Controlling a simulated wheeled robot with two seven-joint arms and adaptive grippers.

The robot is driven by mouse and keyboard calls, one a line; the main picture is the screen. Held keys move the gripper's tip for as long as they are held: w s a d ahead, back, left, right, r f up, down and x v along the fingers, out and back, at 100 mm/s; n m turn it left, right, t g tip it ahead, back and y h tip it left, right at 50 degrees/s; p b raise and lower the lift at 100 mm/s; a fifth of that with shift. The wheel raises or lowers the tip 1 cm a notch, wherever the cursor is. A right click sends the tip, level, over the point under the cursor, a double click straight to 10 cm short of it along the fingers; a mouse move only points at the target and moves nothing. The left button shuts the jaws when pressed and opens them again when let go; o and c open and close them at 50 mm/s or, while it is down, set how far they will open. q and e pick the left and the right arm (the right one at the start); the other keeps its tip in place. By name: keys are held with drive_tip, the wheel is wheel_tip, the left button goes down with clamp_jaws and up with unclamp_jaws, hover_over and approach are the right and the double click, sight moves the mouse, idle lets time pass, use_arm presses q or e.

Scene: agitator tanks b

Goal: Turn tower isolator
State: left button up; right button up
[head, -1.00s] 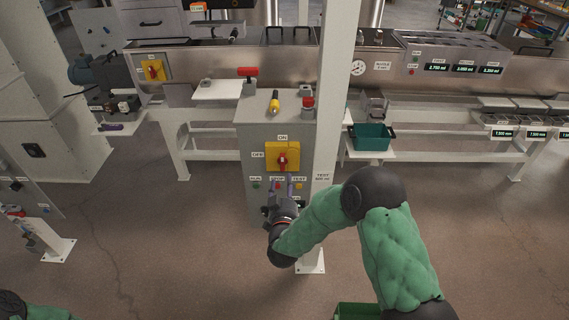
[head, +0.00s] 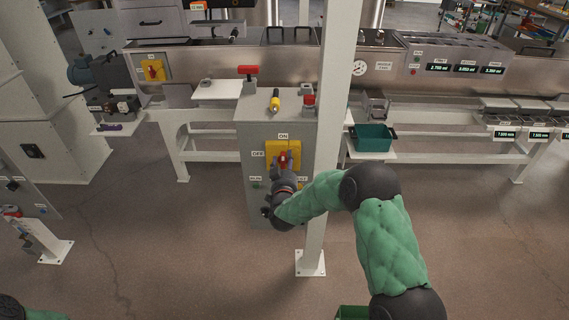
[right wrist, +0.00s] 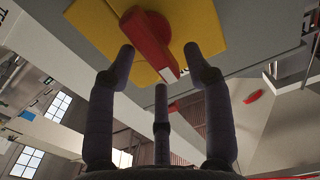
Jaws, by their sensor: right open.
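The tower isolator is a yellow plate (head: 270,148) with a red rotary handle (head: 283,159), on the front of a grey cabinet (head: 251,136). ON is labelled above it and OFF at its left. The handle looks roughly upright, partly hidden by my fingers. My right gripper (head: 284,158) is at the handle, open. In the right wrist view, the red handle (right wrist: 152,42) lies between the spread fingertips (right wrist: 159,54), with the yellow plate (right wrist: 203,25) behind; I cannot tell whether they touch. My left gripper is out of view; only part of that arm shows.
A white post (head: 317,210) stands just right of the cabinet, close to my right forearm. A red-handled lever (head: 248,72) and a yellow-black item (head: 275,101) are on the cabinet top. A green bin (head: 372,138) sits at right.

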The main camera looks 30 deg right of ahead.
clamp_jaws()
drive_tip(key=shift+n, duration=0.4)
drive_tip(key=n+p, duration=0.1)
drive_tip(key=n, duration=0.2)
drive_tip(key=a+n+p, duration=0.1)
drive_tip(key=n, duration=0.2)
drive_tip(key=w+n+p, duration=0.1)
drive_tip(key=n, duration=0.2)
drive_tip(key=shift+a+f, duration=0.2)
drive_tip(key=shift+a, duration=0.2)
drive_tip(key=n, duration=0.2)
drive_tip(key=n+p, duration=0.1)
drive_tip(key=shift+w+a+f+n, duration=0.15)
drive_tip(key=shift+a+f+n, duration=0.15)
drive_tip(key=shift+n, duration=0.1)
drive_tip(key=shift+w+a+f+n+p, duration=0.1)
drive_tip(key=shift+f+n+p, duration=0.15)
drive_tip(key=shift+n, duration=0.85)
drive_tip(key=shift+a+f+n+p, duration=0.1)
drive_tip(key=shift+f+n+p, duration=0.15)
drive_tip(key=shift+n, duration=0.85)
